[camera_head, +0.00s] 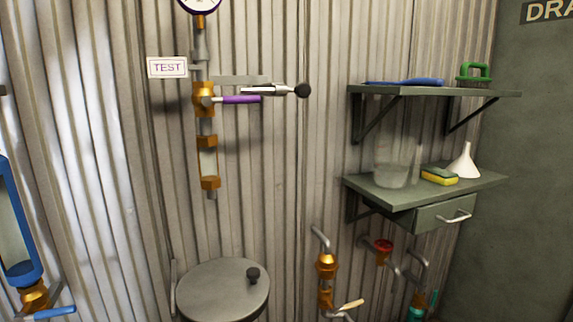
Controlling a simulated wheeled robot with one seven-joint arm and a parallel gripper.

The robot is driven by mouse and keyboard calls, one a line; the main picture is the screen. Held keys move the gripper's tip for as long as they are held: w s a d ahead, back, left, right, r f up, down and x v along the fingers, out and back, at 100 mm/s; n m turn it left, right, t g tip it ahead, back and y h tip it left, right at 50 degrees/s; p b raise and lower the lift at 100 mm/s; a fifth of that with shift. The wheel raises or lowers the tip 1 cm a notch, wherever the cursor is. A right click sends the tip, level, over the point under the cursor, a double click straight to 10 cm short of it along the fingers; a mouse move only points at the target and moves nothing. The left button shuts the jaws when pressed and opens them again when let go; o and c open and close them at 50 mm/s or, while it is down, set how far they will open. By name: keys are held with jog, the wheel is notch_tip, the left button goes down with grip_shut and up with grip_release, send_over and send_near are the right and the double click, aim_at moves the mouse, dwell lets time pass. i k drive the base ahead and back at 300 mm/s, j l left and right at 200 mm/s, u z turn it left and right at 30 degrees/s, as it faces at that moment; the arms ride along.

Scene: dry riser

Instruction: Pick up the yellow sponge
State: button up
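The yellow sponge (440,180) lies flat on the lower wall shelf (400,198) at the right. It has a green upper layer and a yellow lower one. A clear glass beaker (394,170) stands to its left, and a white funnel (464,163) stands close behind it to the right. The front of the sponge is unobstructed in the head view. My gripper is not in view.
The upper shelf (420,91) overhangs the sponge and holds a blue tool (410,82) and a green-handled brush (474,73). A drawer (444,215) hangs below the lower shelf. Pipes with valves (327,265) and a round grey lid (222,290) are lower down.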

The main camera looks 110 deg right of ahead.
aim_at(443, 177)
jog(key=k+z, duration=0.2)
jog(key=z, duration=0.2)
jog(key=k+z, duration=0.2)
jog(key=z, duration=0.15)
jog(key=k+l+z, duration=0.15)
jog(key=z, duration=0.25)
